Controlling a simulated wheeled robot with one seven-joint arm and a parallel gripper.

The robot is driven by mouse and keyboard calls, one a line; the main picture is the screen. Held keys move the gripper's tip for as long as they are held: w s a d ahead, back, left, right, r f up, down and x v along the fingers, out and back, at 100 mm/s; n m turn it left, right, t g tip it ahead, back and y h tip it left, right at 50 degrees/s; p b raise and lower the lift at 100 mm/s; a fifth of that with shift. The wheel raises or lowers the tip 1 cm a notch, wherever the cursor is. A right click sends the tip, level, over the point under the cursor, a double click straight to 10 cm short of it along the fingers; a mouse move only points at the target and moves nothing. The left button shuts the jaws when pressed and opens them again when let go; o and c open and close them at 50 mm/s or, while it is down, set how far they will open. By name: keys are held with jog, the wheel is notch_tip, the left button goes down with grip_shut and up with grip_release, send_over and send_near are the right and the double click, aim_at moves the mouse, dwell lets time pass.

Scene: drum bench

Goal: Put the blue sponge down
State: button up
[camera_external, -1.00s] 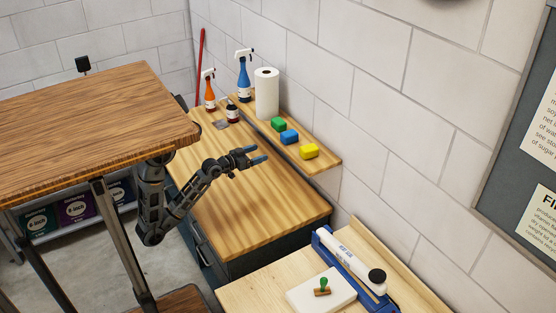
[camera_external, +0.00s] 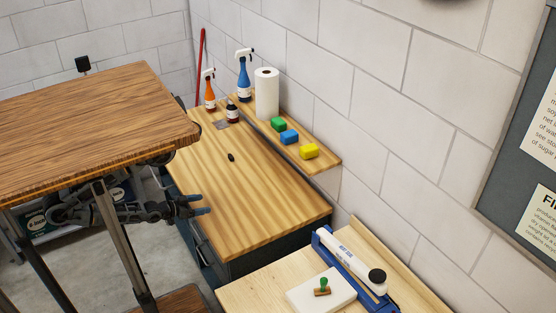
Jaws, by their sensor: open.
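The blue sponge (camera_external: 289,137) lies on the narrow wooden shelf (camera_external: 326,162) along the wall. It sits between the green sponge (camera_external: 278,124) and the yellow sponge (camera_external: 309,151). My gripper (camera_external: 200,206) is open, with nothing seen between its fingers. It is beside the left edge of the wooden bench (camera_external: 262,196), well away from the blue sponge. Part of my arm is hidden behind the brown table at the left.
A small dark object (camera_external: 231,157) lies on the otherwise clear bench middle. The brown table (camera_external: 90,130) overhangs at left.

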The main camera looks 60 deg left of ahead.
jog(key=shift+s, duration=0.1)
dwell(0.3)
jog(key=n+b, duration=0.3)
jog(key=b, duration=0.1)
send_near(289, 135)
jog(key=w, duration=0.1)
jog(key=w+f, duration=0.1)
jog(key=w, duration=0.1)
jog(key=shift+w+a+f, duration=0.15)
jog(key=shift+a+f, duration=0.2)
jog(key=shift+a, duration=0.05)
jog(key=shift+w+a+f+m+g, duration=0.1)
jog(key=shift+w+f+m+g, duration=0.3)
jog(key=shift+w, duration=0.85)
jog(key=shift+w+a+f+m+g, duration=0.1)
jog(key=shift+w+f+m, duration=0.35)
jog(key=shift+w, duration=0.8)
jog(key=shift+w+a+f+m+g, duration=0.1)
jog(key=shift+w+f+m+g, duration=0.1)
jog(key=shift+w+m, duration=0.75)
jog(key=shift+w+n, duration=0.3)
